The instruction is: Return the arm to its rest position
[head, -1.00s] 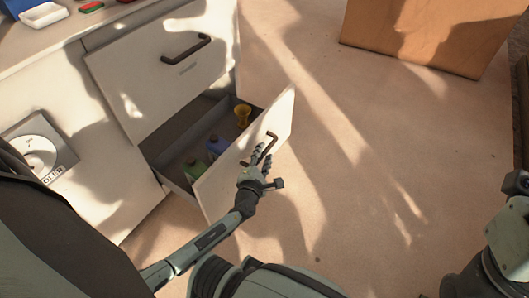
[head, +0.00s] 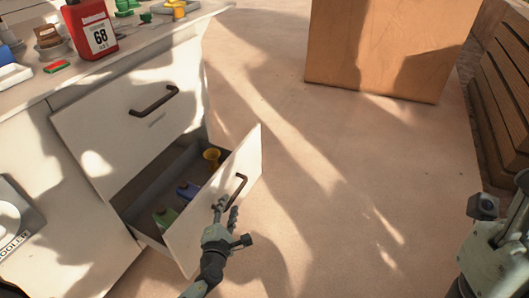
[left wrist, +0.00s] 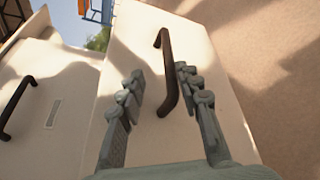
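My left gripper (head: 226,208) is at the front of the open lower drawer (head: 232,190), close to its dark bar handle (head: 239,187). In the left wrist view the fingers (left wrist: 160,78) are apart, with the handle (left wrist: 168,75) seen between and beyond them. They look empty, and I see no clear contact with the handle. My right arm (head: 495,250) shows at the right edge; its fingers cannot be made out.
The drawer holds a yellow item (head: 211,158), a blue item (head: 188,190) and a green item (head: 165,217). The upper drawer (head: 130,120) is shut. A red container (head: 90,30) stands on the counter. A wooden box (head: 385,50) stands beyond open floor.

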